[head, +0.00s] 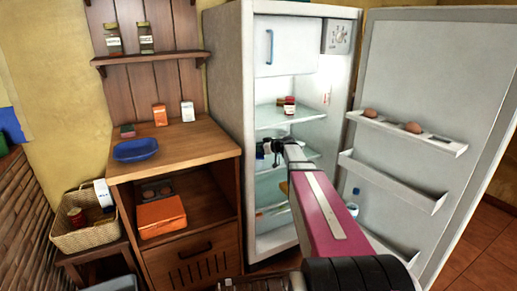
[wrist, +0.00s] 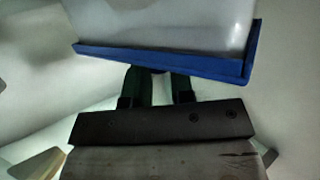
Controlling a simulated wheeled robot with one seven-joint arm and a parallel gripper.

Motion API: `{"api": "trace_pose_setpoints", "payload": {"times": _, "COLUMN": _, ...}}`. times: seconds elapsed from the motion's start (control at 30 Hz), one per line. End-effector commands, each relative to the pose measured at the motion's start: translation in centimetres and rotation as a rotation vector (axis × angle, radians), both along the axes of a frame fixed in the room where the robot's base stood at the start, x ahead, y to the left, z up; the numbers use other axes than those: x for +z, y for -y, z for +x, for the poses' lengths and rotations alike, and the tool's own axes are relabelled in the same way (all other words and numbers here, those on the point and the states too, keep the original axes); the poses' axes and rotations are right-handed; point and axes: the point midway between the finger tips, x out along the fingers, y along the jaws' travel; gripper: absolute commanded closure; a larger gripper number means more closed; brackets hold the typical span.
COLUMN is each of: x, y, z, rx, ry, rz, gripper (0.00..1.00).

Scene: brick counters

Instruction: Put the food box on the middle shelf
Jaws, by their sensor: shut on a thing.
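The food box (wrist: 165,25) fills the top of the wrist view; it is whitish and translucent, with a blue rim (wrist: 160,62). My gripper (wrist: 160,85) has its two dark fingers at the blue rim and is shut on the box. In the head view my gripper (head: 273,149) is inside the open fridge, at about the height of the middle shelf (head: 304,155). My arm and gripper cover most of the box there, so I cannot tell whether it touches the shelf.
A wooden cabinet (head: 205,142) with a blue dish (head: 136,150) is at the left.

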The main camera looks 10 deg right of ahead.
Motion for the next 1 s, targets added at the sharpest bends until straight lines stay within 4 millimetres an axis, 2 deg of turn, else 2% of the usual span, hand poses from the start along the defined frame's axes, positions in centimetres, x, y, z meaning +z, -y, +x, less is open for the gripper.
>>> {"api": "trace_pose_setpoints", "payload": {"times": 0.07, "x": 0.0, "y": 0.0, "z": 0.0, "rx": 0.000, "ry": 0.000, "rz": 0.000, "gripper": 1.00}}
{"api": "trace_pose_setpoints", "payload": {"times": 0.1, "x": 0.0, "y": 0.0, "z": 0.0, "rx": 0.000, "ry": -0.001, "rz": -0.001, "gripper": 0.68}}
{"api": "trace_pose_setpoints", "payload": {"times": 0.13, "x": 0.0, "y": 0.0, "z": 0.0, "rx": 0.000, "ry": -0.001, "rz": -0.001, "gripper": 0.58}}
{"api": "trace_pose_setpoints", "payload": {"times": 0.17, "x": 0.0, "y": 0.0, "z": 0.0, "rx": 0.000, "ry": -0.001, "rz": -0.001, "gripper": 0.52}}
{"api": "trace_pose_setpoints", "payload": {"times": 0.57, "x": 0.3, "y": 0.6, "z": -0.5, "rx": 0.000, "ry": 0.000, "rz": 0.000, "gripper": 0.52}}
{"api": "trace_pose_setpoints", "payload": {"times": 0.67, "x": 0.7, "y": 1.5, "z": -1.4, "rx": 0.000, "ry": 0.000, "rz": 0.000, "gripper": 0.52}}
{"api": "trace_pose_setpoints", "payload": {"times": 1.0, "x": 2.6, "y": 6.5, "z": -5.4, "rx": -0.002, "ry": 0.000, "rz": 0.000, "gripper": 0.52}}
